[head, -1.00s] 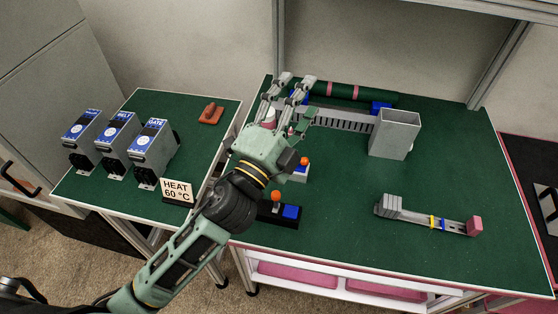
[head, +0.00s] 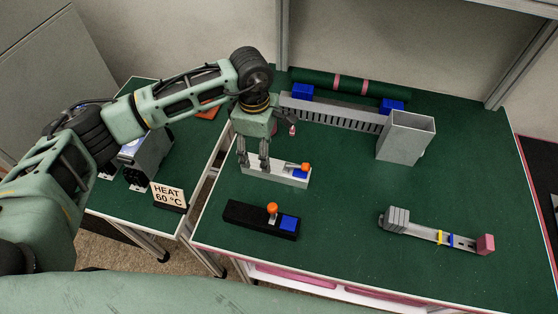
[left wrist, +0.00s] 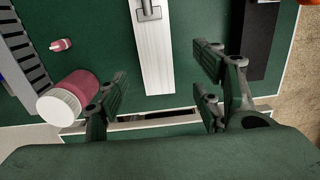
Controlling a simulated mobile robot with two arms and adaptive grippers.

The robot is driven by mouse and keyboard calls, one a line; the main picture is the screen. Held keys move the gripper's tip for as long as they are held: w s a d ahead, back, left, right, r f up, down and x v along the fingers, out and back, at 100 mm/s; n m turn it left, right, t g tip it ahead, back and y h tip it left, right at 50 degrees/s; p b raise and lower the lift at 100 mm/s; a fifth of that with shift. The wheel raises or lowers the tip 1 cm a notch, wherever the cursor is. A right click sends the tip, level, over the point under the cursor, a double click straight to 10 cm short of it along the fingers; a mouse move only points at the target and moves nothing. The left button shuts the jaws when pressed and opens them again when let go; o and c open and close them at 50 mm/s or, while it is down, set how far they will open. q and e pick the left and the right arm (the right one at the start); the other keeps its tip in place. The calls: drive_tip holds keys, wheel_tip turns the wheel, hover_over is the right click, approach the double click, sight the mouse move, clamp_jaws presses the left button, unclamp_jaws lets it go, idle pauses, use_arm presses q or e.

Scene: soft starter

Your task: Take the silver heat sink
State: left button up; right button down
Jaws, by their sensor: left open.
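The silver heat sink (head: 284,175) is a long pale metal bar lying flat on the green table, with an orange knob and a blue block at its right end in the head view. In the left wrist view, its bare bar (left wrist: 155,60) lies ahead, between the lines of my fingers. My left gripper (head: 253,163) is open and empty, pointing down over the left end of the bar. It also shows in the left wrist view (left wrist: 160,78), fingers spread wide on either side. I cannot tell how high it is above the bar. My right gripper is not in view.
A black bar (head: 248,219) with an orange knob and blue block lies in front. A slotted grey duct (head: 340,117) and silver box (head: 403,142) are behind. Free table lies to the right.

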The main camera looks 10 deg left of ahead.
sight(259, 164)
use_arm(q)
drive_tip(key=f, duration=0.1)
drive_tip(key=w+a+f+p, duration=0.1)
drive_tip(key=shift+w+f+y, duration=0.2)
drive_tip(key=shift+f+y, duration=0.1)
drive_tip(key=shift+s+f+p, duration=0.2)
drive_tip(key=shift+s+p, duration=0.1)
drive_tip(key=shift+p, duration=0.05)
drive_tip(key=shift+s+f+p, duration=0.15)
drive_tip(key=shift+f+p, duration=0.3)
drive_tip(key=shift+f, duration=0.1)
drive_tip(key=shift+s+f+p, duration=0.15)
drive_tip(key=shift+f+p, duration=0.3)
drive_tip(key=shift+f, duration=0.05)
drive_tip(key=shift+w+d+f, duration=0.1)
drive_tip(key=shift+w+f, duration=0.05)
drive_tip(key=shift+f, duration=0.45)
drive_tip(key=shift+w+f, duration=0.1)
drive_tip(key=shift+f, duration=0.45)
drive_tip(key=shift+w+f, duration=0.1)
drive_tip(key=shift+f, duration=0.1)
drive_tip(key=c, duration=1.5)
drive_tip(key=shift+r, duration=0.1)
clamp_jaws()
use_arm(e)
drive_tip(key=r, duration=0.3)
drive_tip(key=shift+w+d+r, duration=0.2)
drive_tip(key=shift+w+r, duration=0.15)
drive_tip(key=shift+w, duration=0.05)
